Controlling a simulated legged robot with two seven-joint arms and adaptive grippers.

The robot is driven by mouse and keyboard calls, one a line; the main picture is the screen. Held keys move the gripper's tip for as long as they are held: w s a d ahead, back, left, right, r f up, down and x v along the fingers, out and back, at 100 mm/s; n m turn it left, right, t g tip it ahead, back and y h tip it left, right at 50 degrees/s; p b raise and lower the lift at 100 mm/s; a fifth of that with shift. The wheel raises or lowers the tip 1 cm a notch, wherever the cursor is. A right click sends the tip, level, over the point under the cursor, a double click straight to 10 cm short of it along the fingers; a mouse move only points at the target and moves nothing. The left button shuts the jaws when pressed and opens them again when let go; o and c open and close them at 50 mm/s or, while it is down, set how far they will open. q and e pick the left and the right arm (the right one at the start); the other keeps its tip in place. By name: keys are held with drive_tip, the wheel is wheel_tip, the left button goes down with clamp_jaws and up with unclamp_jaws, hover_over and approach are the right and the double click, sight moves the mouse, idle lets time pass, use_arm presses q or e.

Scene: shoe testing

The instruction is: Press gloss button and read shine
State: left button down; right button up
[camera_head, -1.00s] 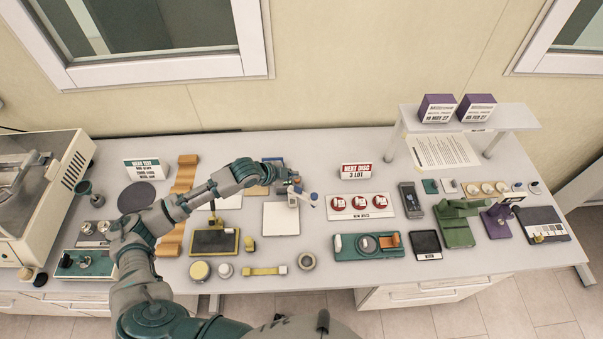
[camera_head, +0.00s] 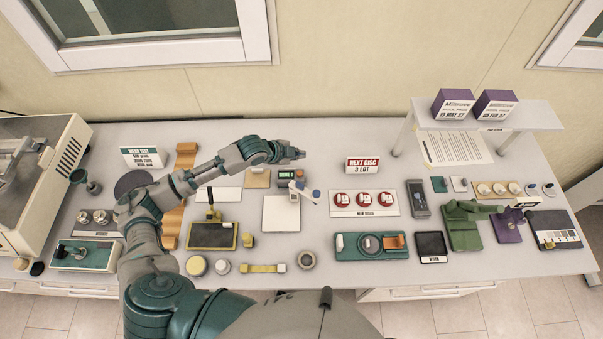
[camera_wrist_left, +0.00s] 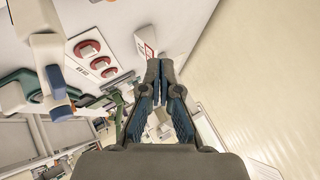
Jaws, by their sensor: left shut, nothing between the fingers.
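A small dark device with a greenish display (camera_head: 289,177) stands near the back middle of the bench, in the head view. A white handheld piece with blue ends (camera_head: 302,191) stands just in front of it. Any gloss button or reading is too small to make out. My left gripper (camera_head: 300,153) is shut and empty, above the bench just behind the display device, apart from it. The wrist view shows its fingertips (camera_wrist_left: 158,68) together, with a large white piece (camera_wrist_left: 48,58) and its blue knob (camera_wrist_left: 61,112) at the left. My right gripper is not in view.
A NEXT DISC sign (camera_head: 362,165) stands right of the gripper, behind a card with red discs (camera_head: 363,203). A white square plate (camera_head: 281,213) lies in front. A dark handheld device (camera_head: 417,198) and a raised shelf (camera_head: 535,113) are farther right.

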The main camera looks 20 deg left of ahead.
sight(298, 174)
use_arm(q)
drive_tip(key=f+b, duration=0.2)
drive_tip(key=a+f+b, duration=0.1)
drive_tip(key=f+b, duration=0.1)
drive_tip(key=shift+s+a+f+b, duration=0.1)
drive_tip(key=shift+a+f+b, duration=0.05)
drive_tip(key=shift+f+b, duration=0.2)
drive_tip(key=d+f+b, duration=0.1)
drive_tip(key=f+b, duration=0.1)
drive_tip(key=f, duration=0.1)
drive_tip(key=shift+d, duration=0.4)
drive_tip(key=shift+f, duration=0.15)
drive_tip(key=shift+a, duration=0.6)
drive_tip(key=shift+a+f, duration=0.1)
drive_tip(key=shift+a, duration=0.05)
drive_tip(key=shift+d, duration=0.55)
drive_tip(key=shift+a, duration=0.15)
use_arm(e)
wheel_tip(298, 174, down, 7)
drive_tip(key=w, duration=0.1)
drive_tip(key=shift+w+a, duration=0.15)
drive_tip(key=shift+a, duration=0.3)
use_arm(q)
drive_tip(key=shift+a, duration=0.1)
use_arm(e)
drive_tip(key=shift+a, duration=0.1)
